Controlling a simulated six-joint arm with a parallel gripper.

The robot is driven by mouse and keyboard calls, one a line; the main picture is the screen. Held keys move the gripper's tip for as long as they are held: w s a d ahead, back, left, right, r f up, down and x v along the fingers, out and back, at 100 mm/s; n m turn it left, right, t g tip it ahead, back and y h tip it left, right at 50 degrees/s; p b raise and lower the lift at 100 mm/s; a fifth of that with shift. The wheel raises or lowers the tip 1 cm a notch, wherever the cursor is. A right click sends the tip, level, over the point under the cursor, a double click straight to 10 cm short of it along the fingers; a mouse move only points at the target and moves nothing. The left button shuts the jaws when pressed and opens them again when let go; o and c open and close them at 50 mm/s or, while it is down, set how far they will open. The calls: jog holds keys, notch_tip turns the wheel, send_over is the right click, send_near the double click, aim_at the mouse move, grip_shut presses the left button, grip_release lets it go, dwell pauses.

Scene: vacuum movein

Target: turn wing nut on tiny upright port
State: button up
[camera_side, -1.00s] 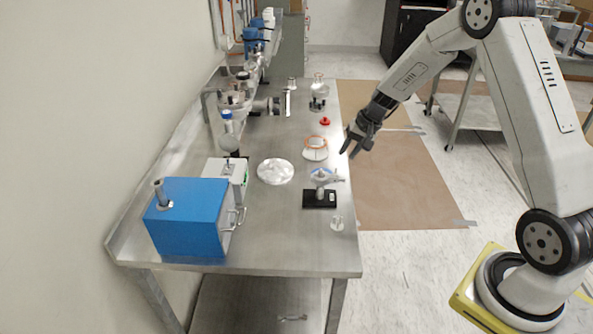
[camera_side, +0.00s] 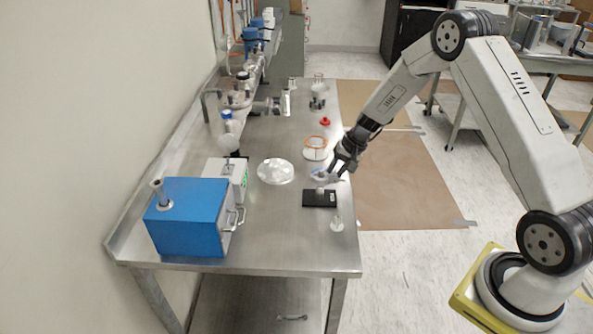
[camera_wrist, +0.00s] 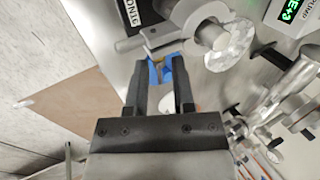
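A small metal port with a blue wing nut (camera_side: 317,171) stands on a black base (camera_side: 319,199) near the table's right edge. In the wrist view, the blue wing nut (camera_wrist: 167,70) shows between and just beyond my fingertips, beside metal fittings. The labelled black base (camera_wrist: 127,12) is at the top. My gripper (camera_side: 334,169) reaches in from the right, close by the port. In the wrist view, my gripper (camera_wrist: 164,84) has its two black fingers apart, one at each side of the nut. I cannot tell if they touch it.
A round foil-like disc (camera_side: 276,171) lies left of the port. A blue box (camera_side: 188,218) and a white unit (camera_side: 227,177) stand farther left. A flask (camera_side: 318,90), a red piece (camera_side: 325,122) and an orange-rimmed dish (camera_side: 315,152) are behind. A small clear piece (camera_side: 337,223) is in front.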

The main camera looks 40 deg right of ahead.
grip_shut()
jog(key=shift+w+a+g+h, duration=0.1)
jog(key=shift+a+g+h, duration=0.05)
jog(key=shift+g+h, duration=0.55)
jog(key=shift+w+a+g+h, duration=0.1)
jog(key=shift+g+h, duration=0.6)
grip_release()
jog(key=shift+r, duration=0.15)
jog(key=shift+s+d+r, duration=0.1)
jog(key=shift+s+r, duration=0.05)
jog(key=shift+r, duration=1.75)
jog(key=shift+s+d+r, duration=0.1)
jog(key=shift+r, duration=1.8)
